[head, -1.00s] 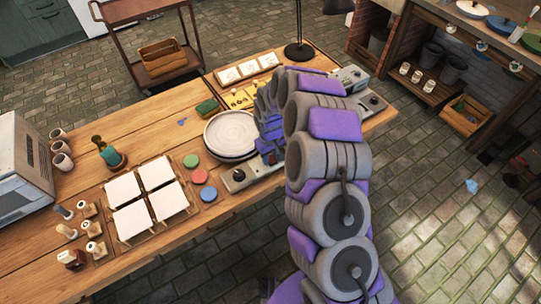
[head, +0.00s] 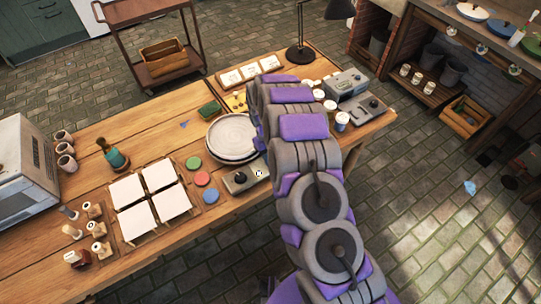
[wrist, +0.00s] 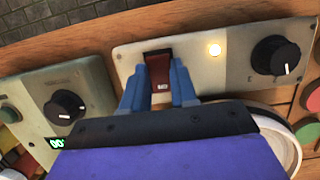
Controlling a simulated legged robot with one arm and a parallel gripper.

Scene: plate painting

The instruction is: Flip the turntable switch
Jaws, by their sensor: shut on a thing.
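My arm hides the switch and gripper there. The plate's rim shows at lower right in the wrist view (wrist: 285,150).
A second panel (wrist: 62,100) with a black knob and green display stands to the left in the wrist view. Cups (head: 342,121) stand right of my arm.

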